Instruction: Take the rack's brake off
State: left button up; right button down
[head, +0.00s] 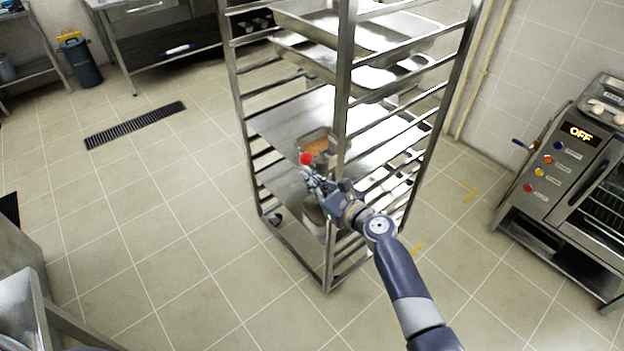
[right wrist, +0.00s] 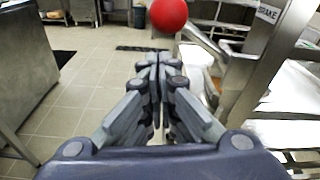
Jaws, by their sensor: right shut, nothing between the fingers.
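The rack (head: 343,90) is a tall metal frame on castors, standing in the middle of the head view. Its brake lever ends in a red ball knob (head: 306,158). In the right wrist view the red knob (right wrist: 168,14) is at the top, on a metal rod running down right towards the rack post (right wrist: 250,75). A label reading BRAKE (right wrist: 268,13) is on the post. My right gripper (head: 311,180) is shut and empty, just below the knob in the head view. In the right wrist view its closed fingertips (right wrist: 158,58) point forward beneath the knob, apart from it in the picture. My left gripper is out of view.
The rack holds metal trays (head: 375,38) and a pan with orange food (head: 316,146). An oven (head: 575,160) reading OFF stands at right. Yellow marks (head: 468,190) are on the floor. Tiled floor left of the rack is clear around a drain grate (head: 135,124).

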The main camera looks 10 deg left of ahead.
jog(key=shift+d, duration=0.1)
jog(key=v, duration=1.2)
